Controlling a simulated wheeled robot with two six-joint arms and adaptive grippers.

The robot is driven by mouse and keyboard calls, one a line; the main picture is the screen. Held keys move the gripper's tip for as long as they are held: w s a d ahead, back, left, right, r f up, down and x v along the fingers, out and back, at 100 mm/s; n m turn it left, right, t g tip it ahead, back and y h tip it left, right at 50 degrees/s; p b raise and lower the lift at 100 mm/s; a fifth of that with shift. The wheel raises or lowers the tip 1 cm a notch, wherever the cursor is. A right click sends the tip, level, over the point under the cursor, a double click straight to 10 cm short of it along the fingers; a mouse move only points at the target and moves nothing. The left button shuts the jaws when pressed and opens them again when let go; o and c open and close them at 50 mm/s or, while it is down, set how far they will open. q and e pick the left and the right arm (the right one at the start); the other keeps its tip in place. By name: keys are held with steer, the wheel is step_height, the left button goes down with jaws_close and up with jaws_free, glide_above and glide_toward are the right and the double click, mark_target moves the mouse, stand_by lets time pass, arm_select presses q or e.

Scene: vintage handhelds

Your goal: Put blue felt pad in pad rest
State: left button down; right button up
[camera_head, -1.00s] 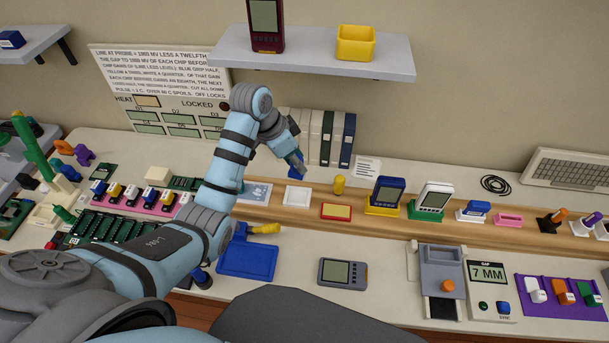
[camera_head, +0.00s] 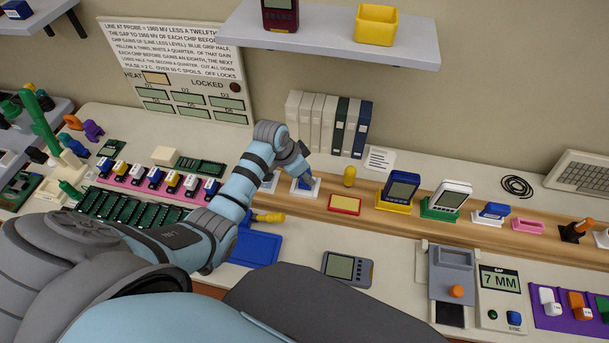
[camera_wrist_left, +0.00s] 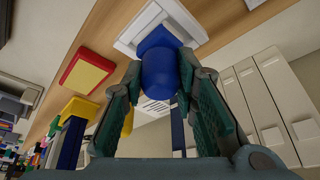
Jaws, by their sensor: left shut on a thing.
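The blue felt pad (camera_wrist_left: 159,72) shows in the left wrist view with a rounded grip end and a square blue part beyond it. My left gripper (camera_wrist_left: 160,88) is shut on its grip end. In the head view the blue pad (camera_head: 306,184) is at the white square pad rest (camera_head: 296,192), below my left gripper (camera_head: 303,173). The white rim of the rest (camera_wrist_left: 128,42) frames the pad's far end in the wrist view. The pad overlaps the inside of the rest; whether it touches the bottom is hidden. My right gripper is out of view.
A red tray with a yellow top (camera_head: 345,204) and a yellow peg (camera_head: 349,176) stand just right of the rest on the wooden ledge (camera_head: 400,214). Upright binders (camera_head: 325,125) stand close behind. A blue tray (camera_head: 254,249) lies in front.

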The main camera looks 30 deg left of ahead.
arm_select(q)
steer(key=shift+f, duration=0.25)
steer(key=c, duration=1.3)
jaws_free()
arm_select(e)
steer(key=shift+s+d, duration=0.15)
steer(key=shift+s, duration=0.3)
arm_select(q)
steer(key=p+v, duration=0.3)
steer(key=v, duration=0.9)
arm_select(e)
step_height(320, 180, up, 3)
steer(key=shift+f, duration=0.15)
